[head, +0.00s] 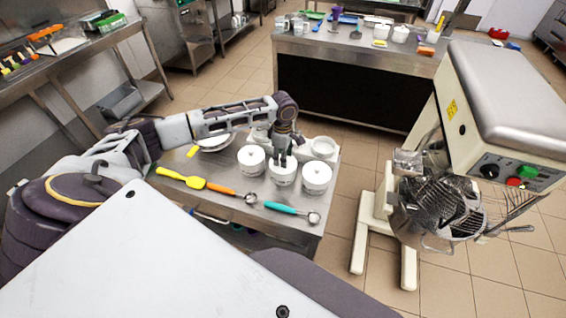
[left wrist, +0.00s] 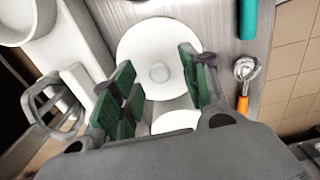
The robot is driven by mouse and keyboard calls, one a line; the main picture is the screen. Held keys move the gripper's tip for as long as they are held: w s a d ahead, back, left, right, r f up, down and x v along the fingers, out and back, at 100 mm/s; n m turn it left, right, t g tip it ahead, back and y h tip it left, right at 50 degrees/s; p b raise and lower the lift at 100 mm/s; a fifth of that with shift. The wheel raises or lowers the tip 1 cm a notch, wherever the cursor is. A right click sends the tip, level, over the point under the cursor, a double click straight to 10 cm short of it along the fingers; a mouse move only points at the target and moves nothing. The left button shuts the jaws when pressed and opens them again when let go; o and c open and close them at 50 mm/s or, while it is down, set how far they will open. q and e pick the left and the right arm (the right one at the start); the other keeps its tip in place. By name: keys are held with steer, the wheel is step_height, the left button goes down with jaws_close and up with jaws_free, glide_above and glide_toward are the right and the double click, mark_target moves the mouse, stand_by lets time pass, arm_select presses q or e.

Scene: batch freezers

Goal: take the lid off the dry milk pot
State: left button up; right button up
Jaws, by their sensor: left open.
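I cannot read any label, so I cannot tell which holds dry milk. A second lid (left wrist: 175,122) is partly hidden by the gripper body.
A yellow spatula (head: 182,179), an orange-handled scoop (head: 230,191) and a teal-handled scoop (head: 287,208) lie along the table's front. White dishes (head: 323,147) stand behind the pots. A large mixer (head: 480,120) stands right of the table, with floor between.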

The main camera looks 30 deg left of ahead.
arm_select(q)
steer(key=shift+f, duration=0.6)
steer(key=shift+c, duration=0.4)
steer(key=c, duration=0.8)
